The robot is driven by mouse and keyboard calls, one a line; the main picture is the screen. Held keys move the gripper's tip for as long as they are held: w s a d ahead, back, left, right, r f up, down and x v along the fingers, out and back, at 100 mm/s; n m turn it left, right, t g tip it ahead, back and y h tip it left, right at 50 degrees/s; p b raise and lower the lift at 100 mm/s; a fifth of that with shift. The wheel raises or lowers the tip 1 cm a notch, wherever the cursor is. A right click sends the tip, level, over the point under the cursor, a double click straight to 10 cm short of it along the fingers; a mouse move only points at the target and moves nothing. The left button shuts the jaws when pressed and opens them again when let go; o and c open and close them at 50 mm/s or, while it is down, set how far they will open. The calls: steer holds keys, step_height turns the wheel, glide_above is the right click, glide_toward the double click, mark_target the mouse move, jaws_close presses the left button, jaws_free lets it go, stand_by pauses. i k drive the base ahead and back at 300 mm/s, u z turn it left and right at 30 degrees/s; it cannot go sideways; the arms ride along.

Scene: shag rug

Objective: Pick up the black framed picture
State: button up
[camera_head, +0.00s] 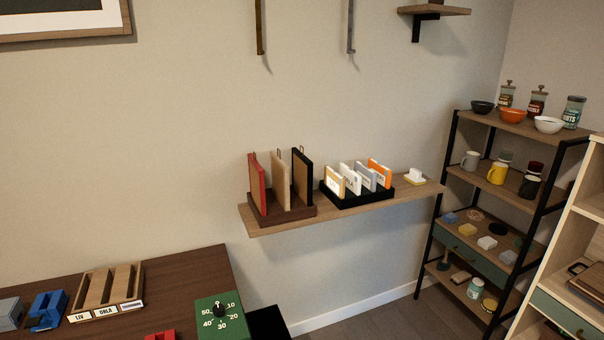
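The black framed picture (304,170) stands upright in a dark brown slotted rack (285,216) on the wall shelf, seen nearly edge-on. It is the rightmost of three frames in the rack. A light wood frame (280,178) stands in the middle and a red frame (258,184) stands at the left. The face of the black frame's picture cannot be made out. My gripper is not in view.
A black tray (360,201) of small upright cards sits right of the rack on the wall shelf (405,196). A dark table (180,270) with an empty wooden rack (108,288) and a green dial (220,314) lies lower left. A black-framed shelving unit (452,170) stands right.

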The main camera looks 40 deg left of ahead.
mark_target(302, 167)
steer(key=u, duration=0.7)
steer(key=i, duration=0.95)
steer(key=u, duration=0.85)
